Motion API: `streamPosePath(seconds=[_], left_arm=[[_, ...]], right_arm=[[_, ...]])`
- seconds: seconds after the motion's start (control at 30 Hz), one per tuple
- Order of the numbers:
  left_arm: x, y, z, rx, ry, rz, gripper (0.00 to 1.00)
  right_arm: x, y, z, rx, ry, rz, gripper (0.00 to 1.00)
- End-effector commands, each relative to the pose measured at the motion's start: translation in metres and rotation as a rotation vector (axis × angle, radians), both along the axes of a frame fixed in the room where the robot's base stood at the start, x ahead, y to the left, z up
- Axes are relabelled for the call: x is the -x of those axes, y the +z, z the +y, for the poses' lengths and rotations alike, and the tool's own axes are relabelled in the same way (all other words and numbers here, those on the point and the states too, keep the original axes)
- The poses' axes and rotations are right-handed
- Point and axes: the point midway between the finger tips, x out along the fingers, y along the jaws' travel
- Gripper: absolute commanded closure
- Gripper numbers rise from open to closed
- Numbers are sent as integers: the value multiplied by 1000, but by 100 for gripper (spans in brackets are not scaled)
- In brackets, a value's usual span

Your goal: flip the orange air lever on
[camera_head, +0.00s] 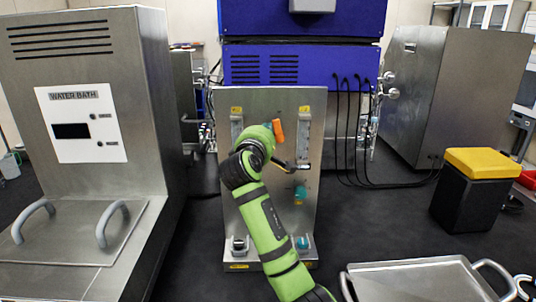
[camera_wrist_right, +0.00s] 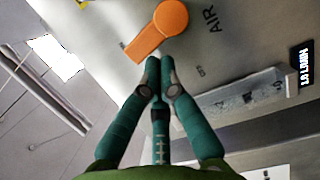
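The orange air lever (camera_head: 278,132) is on the upper part of the steel panel (camera_head: 290,100); its handle looks about upright in the head view. In the right wrist view the lever (camera_wrist_right: 158,30) has a round hub at the top and a handle reaching to the lower left, beside the printed word AIR. My right gripper (camera_head: 268,127) is just left of the lever, its teal tip partly hidden by the green wrist. In the wrist view its fingertips (camera_wrist_right: 160,62) are together and empty, close by the handle; I cannot tell whether they touch it. My left gripper is out of view.
A water bath (camera_head: 95,120) stands at the left. A black box with a yellow lid (camera_head: 480,163) stands at the right. A steel tray (camera_head: 420,280) lies at the front right. Teal fittings (camera_head: 301,192) sit lower on the panel. Black cables hang behind the panel's right side.

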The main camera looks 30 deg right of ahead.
Motion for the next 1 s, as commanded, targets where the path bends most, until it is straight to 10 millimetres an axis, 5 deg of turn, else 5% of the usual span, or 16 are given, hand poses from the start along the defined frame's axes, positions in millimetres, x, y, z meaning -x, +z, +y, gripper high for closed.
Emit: streamPosePath(seconds=[1.0], left_arm=[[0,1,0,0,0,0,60]], right_arm=[[1,2,-1,-33,-1,-21,100]])
